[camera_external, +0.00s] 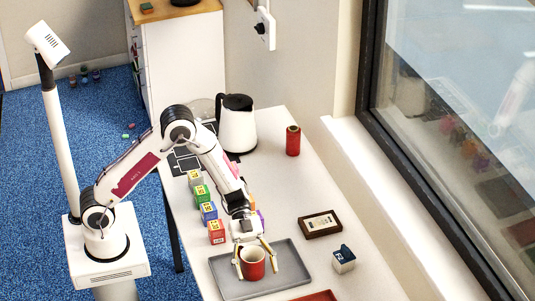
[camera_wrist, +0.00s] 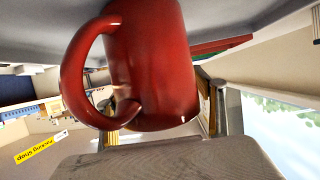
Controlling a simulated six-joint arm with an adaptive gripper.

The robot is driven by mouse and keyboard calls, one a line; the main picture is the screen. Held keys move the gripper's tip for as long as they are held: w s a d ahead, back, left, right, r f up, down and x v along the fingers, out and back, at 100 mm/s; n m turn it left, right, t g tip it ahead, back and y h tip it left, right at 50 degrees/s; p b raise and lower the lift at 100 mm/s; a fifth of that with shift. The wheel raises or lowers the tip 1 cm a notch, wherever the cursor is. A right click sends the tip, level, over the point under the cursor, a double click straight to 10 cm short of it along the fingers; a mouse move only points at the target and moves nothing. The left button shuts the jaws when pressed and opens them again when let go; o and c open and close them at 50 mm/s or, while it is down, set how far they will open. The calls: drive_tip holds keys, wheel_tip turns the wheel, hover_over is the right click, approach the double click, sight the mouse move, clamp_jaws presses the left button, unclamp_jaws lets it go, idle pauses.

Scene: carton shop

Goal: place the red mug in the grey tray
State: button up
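The red mug (camera_external: 252,264) is upright within the outline of the grey tray (camera_external: 290,275); I cannot tell whether its base touches the tray. In the wrist view the mug (camera_wrist: 155,70) fills the upper middle, upside down, with its handle to the left. My gripper (camera_external: 256,268) is over the mug with its two fingers spread, one on each side of it. A narrow gap shows between the right finger and the mug. Part of the mug is hidden behind the left finger.
Several coloured cartons (camera_external: 209,211) stand in a row left of the arm. A red item (camera_external: 316,297) lies at the front. A white kettle (camera_external: 237,125) and a red can (camera_external: 293,141) stand farther back.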

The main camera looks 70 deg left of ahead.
drive_tip(key=shift+r, duration=0.2)
drive_tip(key=v, duration=1.2)
drive_tip(key=shift+s, duration=0.1)
idle(0.5)
